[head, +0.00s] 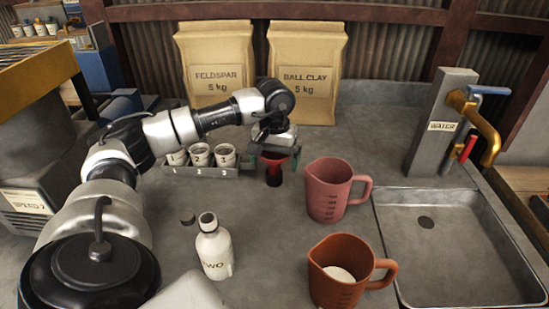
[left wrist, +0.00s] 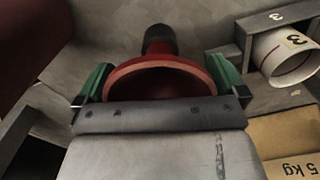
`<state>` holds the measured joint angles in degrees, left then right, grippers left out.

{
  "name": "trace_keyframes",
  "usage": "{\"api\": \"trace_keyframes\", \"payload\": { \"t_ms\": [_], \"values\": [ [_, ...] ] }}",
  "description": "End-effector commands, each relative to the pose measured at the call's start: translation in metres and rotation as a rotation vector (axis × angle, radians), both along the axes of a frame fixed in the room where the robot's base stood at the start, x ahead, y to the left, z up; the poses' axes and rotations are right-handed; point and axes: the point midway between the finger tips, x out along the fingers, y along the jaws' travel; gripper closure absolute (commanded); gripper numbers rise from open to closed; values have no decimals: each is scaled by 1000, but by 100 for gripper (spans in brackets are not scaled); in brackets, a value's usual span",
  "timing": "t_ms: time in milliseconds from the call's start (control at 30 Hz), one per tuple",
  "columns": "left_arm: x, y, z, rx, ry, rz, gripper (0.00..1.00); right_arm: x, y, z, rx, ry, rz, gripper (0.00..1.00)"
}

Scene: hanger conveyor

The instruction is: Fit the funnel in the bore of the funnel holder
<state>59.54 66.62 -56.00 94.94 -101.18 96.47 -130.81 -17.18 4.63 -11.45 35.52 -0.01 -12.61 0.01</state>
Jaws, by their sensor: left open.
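The red funnel (head: 274,167) is on the worktop behind the red jug, right of the cup rack. My left gripper (head: 275,158) is above it, with its green fingers on either side of the funnel's rim. In the left wrist view the round mouth of the funnel (left wrist: 160,68) is between the two open fingers (left wrist: 160,82). A narrower dark cylindrical part (left wrist: 159,38) shows beyond the rim; I cannot tell whether it is the funnel's spout or the funnel holder. No other funnel holder is clearly recognisable. My right gripper is not in view.
A grey rack (head: 210,171) with numbered cups stands left of the funnel. A red jug (head: 329,191), an orange jug (head: 340,272) and a white bottle (head: 213,247) stand nearer. Feldspar (head: 217,60) and ball clay (head: 306,70) bags stand behind. A sink (head: 460,245) is at right.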

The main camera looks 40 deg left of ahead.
Motion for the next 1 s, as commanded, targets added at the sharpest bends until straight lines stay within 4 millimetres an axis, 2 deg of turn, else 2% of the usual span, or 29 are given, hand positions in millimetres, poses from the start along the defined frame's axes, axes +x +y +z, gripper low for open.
{"api": "trace_keyframes", "payload": {
  "t_ms": [167,267,600,700,833,1000],
  "values": [
    [0,0,3,0,-1,0,0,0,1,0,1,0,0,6],
    [1,0,13,0,-3,0,0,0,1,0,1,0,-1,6],
    [1,0,79,-1,-5,-1,0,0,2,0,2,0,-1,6],
    [1,0,94,-1,-3,0,0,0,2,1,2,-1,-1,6],
    [0,0,105,0,-1,0,0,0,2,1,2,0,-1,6],
    [0,0,108,0,0,0,0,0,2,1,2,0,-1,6]
  ]
}}
